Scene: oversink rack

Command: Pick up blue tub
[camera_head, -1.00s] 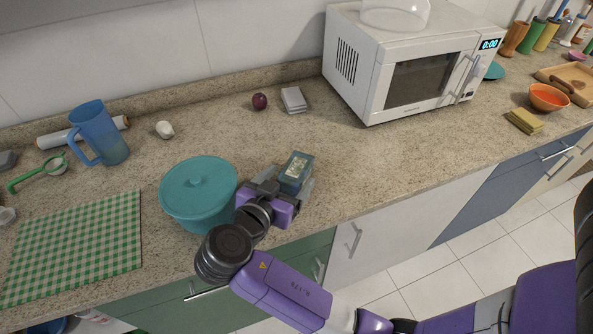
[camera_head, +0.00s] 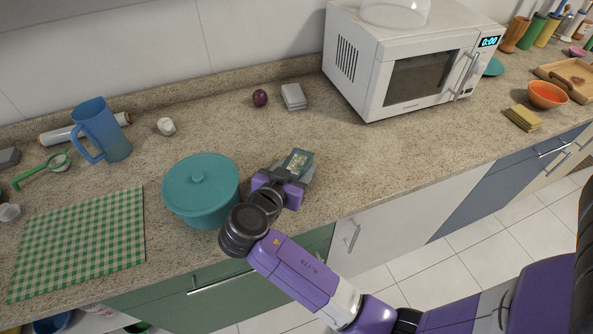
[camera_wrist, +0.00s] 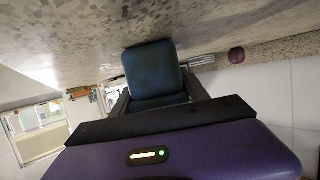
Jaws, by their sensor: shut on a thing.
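The blue tub (camera_head: 299,161) is a small dark blue box with a label-like, lighter patch on its top. It is at the middle of the counter's front part, right of the teal lidded pot. My gripper (camera_head: 294,172) is shut on it. In the wrist view the tub (camera_wrist: 154,68) sits between the two dark fingers, with its far part showing beyond them. I cannot tell whether its underside touches the counter.
The teal lidded pot (camera_head: 200,192) stands just left of my gripper. A white microwave (camera_head: 405,70) is to the right at the back. A grey block (camera_head: 293,96) and a dark red fruit (camera_head: 260,98) lie behind. Counter between tub and microwave is clear.

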